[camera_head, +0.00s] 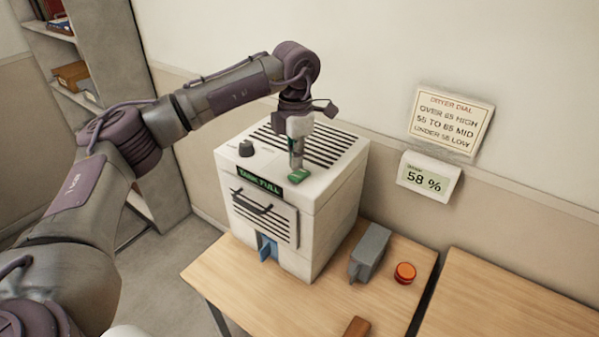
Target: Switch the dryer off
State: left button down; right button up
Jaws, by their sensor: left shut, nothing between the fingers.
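The dryer (330,195) is a white box standing on the wooden table. Its top has dark vent slots, a dark round dial (246,148) at the left and a small green switch (299,176) near the front edge. A dark label with green letters reading "TANK FULL" (259,182) is on the front. Below it is a slatted panel with a dark handle (252,203), and a blue part (267,247) shows lower down. My left gripper (296,166) is shut and points down at the green switch; I cannot tell whether it touches. My right gripper is not in view.
A grey block-shaped object (370,252), an orange-red round button (405,272) and a brown piece (356,328) are on the table (310,305). A dial sign (451,122) and a "58 %" display (428,180) are on the wall. A shelf (75,75) stands at left.

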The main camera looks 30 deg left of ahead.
aim_at(296, 175)
pick_arm(q)
jog(key=shift+f+b, duration=0.95)
jog(key=shift+f, duration=0.5)
dwell(0.5)
jog(key=shift+r, duration=0.15)
jog(key=shift+r+p, duration=0.8)
jog(key=shift+r, duration=0.1)
jog(key=shift+r+p, duration=1.55)
jog(key=shift+r, duration=0.95)
